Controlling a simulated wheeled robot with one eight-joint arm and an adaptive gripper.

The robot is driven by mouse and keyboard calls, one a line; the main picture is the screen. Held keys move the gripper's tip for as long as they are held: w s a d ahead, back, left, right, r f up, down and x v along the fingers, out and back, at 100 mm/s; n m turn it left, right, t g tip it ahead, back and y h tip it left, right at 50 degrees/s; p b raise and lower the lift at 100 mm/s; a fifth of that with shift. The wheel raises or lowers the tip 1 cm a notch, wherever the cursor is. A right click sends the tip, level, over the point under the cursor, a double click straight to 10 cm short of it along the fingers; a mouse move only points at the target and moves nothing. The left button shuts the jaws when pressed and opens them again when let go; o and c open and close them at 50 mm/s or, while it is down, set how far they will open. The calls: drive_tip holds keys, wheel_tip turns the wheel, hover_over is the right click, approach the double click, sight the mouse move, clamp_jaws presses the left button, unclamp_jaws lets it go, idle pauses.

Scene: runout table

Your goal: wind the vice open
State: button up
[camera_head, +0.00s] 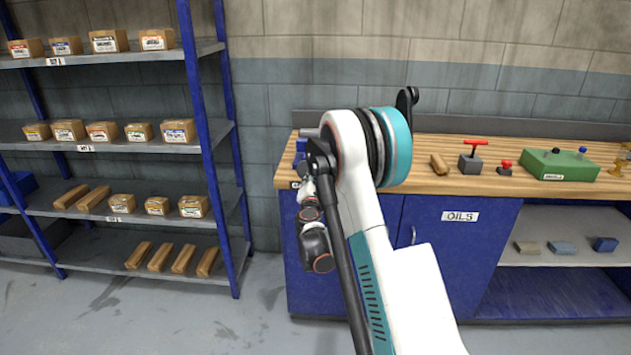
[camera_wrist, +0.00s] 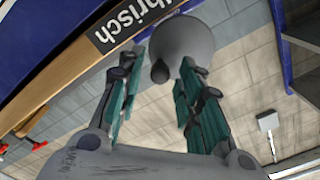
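A blue vice (camera_head: 300,147) stands at the left end of the wooden bench, mostly hidden behind my arm. In the wrist view a large grey rounded part (camera_wrist: 182,40) with a dark knob (camera_wrist: 160,72) is ahead of my gripper (camera_wrist: 164,62); it looks like part of the vice's screw or handle, but I cannot be sure. The two fingers are apart, and the knob shows between their tips. I see no contact. The jaws of the vice cannot be made out. In the head view my fingers cannot be made out.
The wooden bench top (camera_head: 425,183) carries a red-handled tool (camera_head: 471,158), a small red-knobbed block (camera_head: 504,168) and a green box (camera_head: 558,165). A cabinet marked OILS (camera_head: 455,250) is below. A blue shelf rack (camera_head: 207,120) with boxes stands left. Floor is clear between them.

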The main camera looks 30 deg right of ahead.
drive_tip(key=m, duration=1.5)
clamp_jaws()
drive_tip(key=shift+r+n, duration=0.25)
drive_tip(key=shift+n, duration=0.5)
drive_tip(key=shift+r+n, duration=0.2)
drive_tip(key=shift+n, duration=0.55)
drive_tip(key=n, duration=0.1)
drive_tip(key=r+n, duration=0.1)
drive_tip(key=n, duration=0.1)
drive_tip(key=shift+w+a, duration=0.1)
drive_tip(key=shift+a, duration=0.05)
drive_tip(key=shift+n, duration=0.3)
